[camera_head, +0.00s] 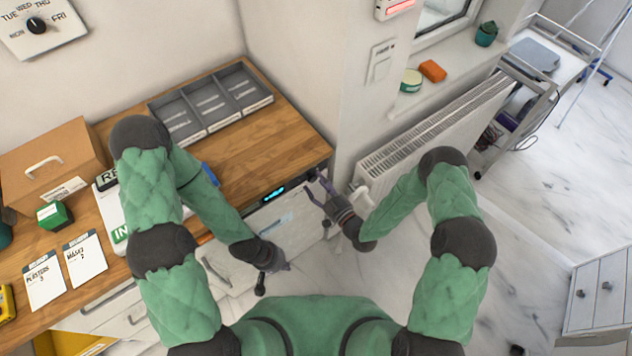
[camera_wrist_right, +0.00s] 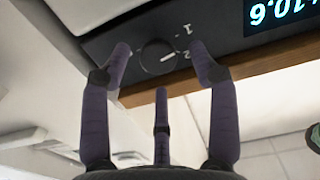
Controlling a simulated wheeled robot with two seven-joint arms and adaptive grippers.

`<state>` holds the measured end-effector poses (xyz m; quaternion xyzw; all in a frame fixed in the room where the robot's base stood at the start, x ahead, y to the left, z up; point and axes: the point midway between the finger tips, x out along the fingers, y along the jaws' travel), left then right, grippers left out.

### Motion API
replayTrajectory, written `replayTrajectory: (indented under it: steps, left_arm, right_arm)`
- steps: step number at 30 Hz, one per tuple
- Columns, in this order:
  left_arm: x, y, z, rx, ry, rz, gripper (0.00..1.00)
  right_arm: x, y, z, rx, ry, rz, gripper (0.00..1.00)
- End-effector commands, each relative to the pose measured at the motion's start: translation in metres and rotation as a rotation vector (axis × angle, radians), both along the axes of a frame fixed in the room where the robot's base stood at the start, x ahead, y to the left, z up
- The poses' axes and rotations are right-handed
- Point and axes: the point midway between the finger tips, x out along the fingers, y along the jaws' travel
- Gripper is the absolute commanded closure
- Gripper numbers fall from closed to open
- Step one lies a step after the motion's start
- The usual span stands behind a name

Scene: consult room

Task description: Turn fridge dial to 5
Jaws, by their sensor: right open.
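The fridge (camera_head: 285,225) stands under the wooden counter, with a dark strip and lit display (camera_head: 272,193) along its top. In the right wrist view the round dark dial (camera_wrist_right: 158,57) is on that strip, and its pale mark points toward the printed 2. A 1 is printed above the 2; other numbers are hidden or unreadable. My right gripper (camera_head: 318,188) is at the strip's right end. Its open fingers (camera_wrist_right: 160,65) lie on either side of the dial; contact cannot be told. My left gripper (camera_head: 276,272) is low before the fridge, its jaw state unclear.
A grey divided tray (camera_head: 212,104), a cardboard box (camera_head: 50,160) and several cards lie on the counter. A radiator (camera_head: 437,130) is on the wall right of the fridge. A white drawer cabinet (camera_head: 600,290) stands at the far right. The marble floor between is clear.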

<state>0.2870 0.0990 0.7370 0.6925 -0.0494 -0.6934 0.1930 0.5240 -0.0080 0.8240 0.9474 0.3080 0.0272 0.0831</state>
Motion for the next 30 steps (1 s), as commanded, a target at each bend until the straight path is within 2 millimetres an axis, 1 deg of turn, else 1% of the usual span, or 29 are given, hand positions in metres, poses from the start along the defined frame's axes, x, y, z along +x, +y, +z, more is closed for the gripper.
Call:
replayTrajectory:
  steps: [3,6,14,15,17,18,20,30]
  left_arm:
    - [0.0001,0.0000,-0.0007,0.000,0.000,0.000,1.00]
    - [0.0000,0.0000,-0.0009,0.000,0.000,0.000,1.00]
    - [0.0000,-0.0001,-0.0007,0.000,0.000,0.000,1.00]
    - [0.0000,-0.0001,-0.0007,0.000,0.000,0.000,1.00]
    - [0.0001,0.0000,-0.0007,0.000,0.000,0.000,1.00]
    - [0.0001,0.0000,-0.0007,0.000,0.000,0.000,1.00]
    - [0.0001,0.0000,-0.0007,0.000,0.000,0.000,1.00]
    - [0.0000,0.0000,-0.0021,0.000,0.000,0.000,1.00]
  right_arm:
    - [0.0074,0.0056,-0.0001,-0.001,-0.001,0.000,0.39]
    - [0.0099,0.0078,0.0001,0.001,0.001,0.000,0.39]
    - [0.0105,0.0078,0.0001,0.000,0.001,0.000,0.39]
    - [0.0105,0.0078,0.0001,0.000,0.001,0.000,0.51]
    - [0.0104,0.0077,0.0001,0.000,0.001,0.000,0.68]
    - [0.0104,0.0077,0.0001,0.000,0.001,0.000,0.79]
    - [0.0104,0.0078,0.0003,0.001,0.001,0.000,0.94]
    - [0.0105,0.0084,0.0011,0.022,0.013,0.003,0.95]
